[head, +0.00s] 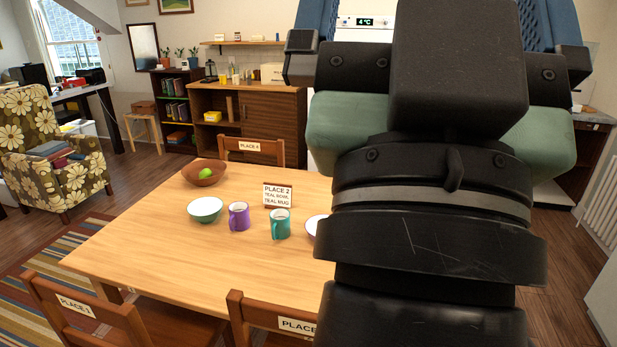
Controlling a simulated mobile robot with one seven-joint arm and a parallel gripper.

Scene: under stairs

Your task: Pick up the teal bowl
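The teal bowl (205,210), pale inside with a green-teal outside, stands upright on the wooden table (140,250), left of the purple mug. A teal mug (281,226) stands to its right, beyond the purple mug (239,217). A small sign (277,195) behind the mugs reads "PLACE 2, TEAL BOWL, TEAL MUG". My gripper (435,15) looms large at the upper right, with its blue fingers wide apart at either side. It is well away from the bowl in the picture. Its fingertips are cut off by the top edge, and I see nothing held.
A brown bowl (190,177) with a green fruit (205,174) stands behind the teal bowl. A white bowl (315,228) is partly hidden by my arm. Labelled chairs (90,315) surround the table. The table's left front is clear. A floral armchair (50,155) stands left.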

